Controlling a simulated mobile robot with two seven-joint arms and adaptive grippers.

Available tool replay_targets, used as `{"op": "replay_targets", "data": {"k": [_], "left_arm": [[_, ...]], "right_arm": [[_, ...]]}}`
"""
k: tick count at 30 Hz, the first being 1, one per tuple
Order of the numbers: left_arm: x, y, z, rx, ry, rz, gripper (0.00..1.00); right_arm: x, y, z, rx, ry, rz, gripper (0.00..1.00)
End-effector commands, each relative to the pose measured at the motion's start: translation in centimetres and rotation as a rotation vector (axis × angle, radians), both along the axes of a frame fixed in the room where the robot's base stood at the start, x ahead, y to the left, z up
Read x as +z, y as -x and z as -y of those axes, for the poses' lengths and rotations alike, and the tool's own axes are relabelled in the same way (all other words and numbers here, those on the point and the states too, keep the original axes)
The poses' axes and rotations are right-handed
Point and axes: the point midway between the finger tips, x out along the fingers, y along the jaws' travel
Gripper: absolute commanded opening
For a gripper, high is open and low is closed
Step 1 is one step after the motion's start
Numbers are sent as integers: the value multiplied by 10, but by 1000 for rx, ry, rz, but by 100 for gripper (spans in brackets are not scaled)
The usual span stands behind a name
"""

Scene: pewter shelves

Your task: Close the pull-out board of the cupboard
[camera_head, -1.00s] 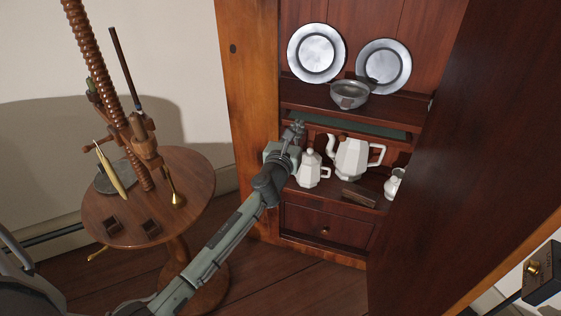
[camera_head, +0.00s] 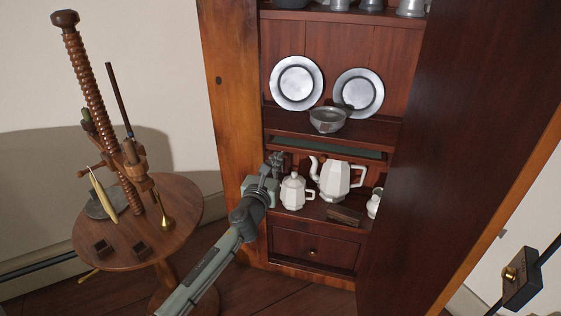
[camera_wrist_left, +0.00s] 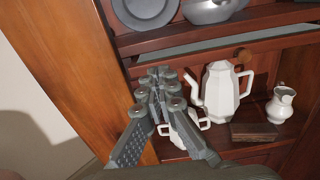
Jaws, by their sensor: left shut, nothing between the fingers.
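The pull-out board (camera_head: 335,149) of the cupboard shows as a narrow green-grey strip with a wooden front, just below the shelf with the bowl. It stands a little way out. My left gripper (camera_head: 277,158) is shut and empty near the board's left end, above the small white pot. In the left wrist view its fingertips (camera_wrist_left: 160,75) lie just below the board's left part; I cannot tell whether they touch it. My right gripper is not in view.
A small white pot (camera_head: 293,193), a larger white pot (camera_head: 335,180) and a brown box (camera_head: 342,216) stand below the board. A bowl (camera_head: 327,120) and two plates are above. The open door (camera_head: 440,160) blocks the right; a round table (camera_head: 165,235) stands left.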

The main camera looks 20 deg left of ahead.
Motion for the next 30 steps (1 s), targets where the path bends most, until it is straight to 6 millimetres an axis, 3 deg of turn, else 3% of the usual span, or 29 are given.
{"op": "replay_targets", "data": {"k": [1, 6, 13, 15, 22, 26, 30], "left_arm": [[-2, 18, 3, -4, 0, -5, 0], [-2, 56, 8, -3, -1, -4, 0], [-2, 86, 12, -2, -1, -2, 0], [-2, 90, 16, -4, 0, -3, 0], [0, 88, 72, -4, 0, -1, 0], [-1, 81, 75, 0, 0, -1, 0], [0, 59, 72, -1, 0, 1, 0]], "right_arm": [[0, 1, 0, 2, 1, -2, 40], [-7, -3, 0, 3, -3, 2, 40], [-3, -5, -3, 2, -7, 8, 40], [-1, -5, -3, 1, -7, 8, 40], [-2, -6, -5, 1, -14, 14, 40], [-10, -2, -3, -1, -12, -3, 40], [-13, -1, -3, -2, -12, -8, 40]]}}
